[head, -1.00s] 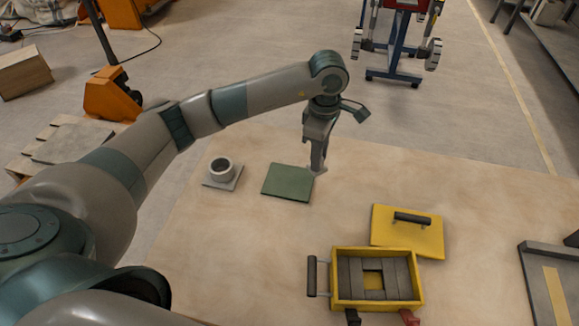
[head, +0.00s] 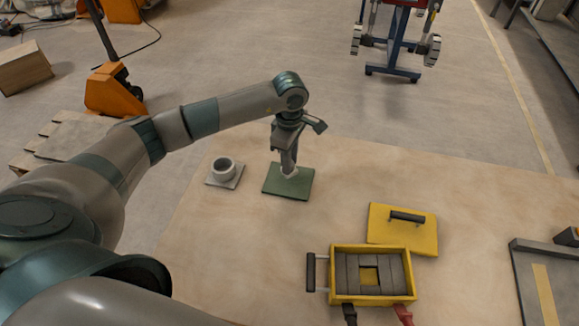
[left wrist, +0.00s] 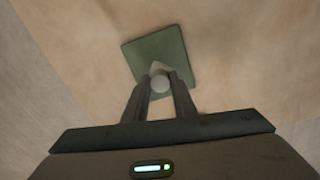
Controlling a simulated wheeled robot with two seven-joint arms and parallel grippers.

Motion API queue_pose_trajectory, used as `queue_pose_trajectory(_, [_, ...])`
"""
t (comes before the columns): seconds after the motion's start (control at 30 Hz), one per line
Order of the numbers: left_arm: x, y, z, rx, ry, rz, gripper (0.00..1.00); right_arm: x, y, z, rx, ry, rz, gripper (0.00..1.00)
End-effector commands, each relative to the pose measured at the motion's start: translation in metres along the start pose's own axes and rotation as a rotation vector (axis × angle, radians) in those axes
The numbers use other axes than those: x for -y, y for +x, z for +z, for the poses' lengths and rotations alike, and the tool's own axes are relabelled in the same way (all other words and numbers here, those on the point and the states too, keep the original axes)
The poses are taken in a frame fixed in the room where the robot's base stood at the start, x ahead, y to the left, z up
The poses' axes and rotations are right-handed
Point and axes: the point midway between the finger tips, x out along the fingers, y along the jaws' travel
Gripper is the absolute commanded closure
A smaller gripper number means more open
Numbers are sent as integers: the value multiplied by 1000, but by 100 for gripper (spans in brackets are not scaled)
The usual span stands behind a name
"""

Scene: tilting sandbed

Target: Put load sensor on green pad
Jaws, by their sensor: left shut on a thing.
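The green pad (head: 302,184) lies flat on the table, left of the middle; it also shows in the left wrist view (left wrist: 172,46). My left gripper (head: 289,169) points down over the pad and is shut on the load sensor (left wrist: 160,83), a small pale round piece with a pale angular base. In the left wrist view the fingers (left wrist: 160,88) stand on both sides of it. The sensor's lower edge is over the pad; whether it touches the pad I cannot tell. My right gripper is not in view.
A grey ring on a square plate (head: 238,182) stands just left of the pad. A yellow box with grey blocks (head: 334,282) and a yellow lid (head: 430,240) are at the right. A grey frame (head: 519,278) is at the far right. Table between pad and box is clear.

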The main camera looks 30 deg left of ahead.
Motion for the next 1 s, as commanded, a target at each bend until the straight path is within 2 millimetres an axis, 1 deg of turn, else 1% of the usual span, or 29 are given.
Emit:
queue_pose_trajectory(0.03, [1,3,0,0,-1,-3,100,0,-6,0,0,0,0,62])
queue_pose_trajectory(0.13, [1,15,0,0,-2,-4,100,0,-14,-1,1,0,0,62])
queue_pose_trajectory(0.2, [1,24,0,-1,-2,-4,100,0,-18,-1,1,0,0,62])
queue_pose_trajectory(0.3, [0,32,0,0,-2,-1,100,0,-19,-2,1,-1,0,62])
queue_pose_trajectory(0.57, [0,34,0,-1,-1,0,100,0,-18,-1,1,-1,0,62])
queue_pose_trajectory(0.73, [0,38,0,-1,-1,0,100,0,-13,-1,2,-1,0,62])
queue_pose_trajectory(0.77, [0,37,0,-1,-1,0,74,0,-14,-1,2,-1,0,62])
queue_pose_trajectory(0.8, [0,36,0,-1,-1,0,64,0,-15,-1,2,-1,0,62])
queue_pose_trajectory(0.83, [0,36,0,-1,-1,0,57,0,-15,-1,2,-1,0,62])
queue_pose_trajectory(1.0, [0,37,0,-1,-1,-1,57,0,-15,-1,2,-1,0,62])
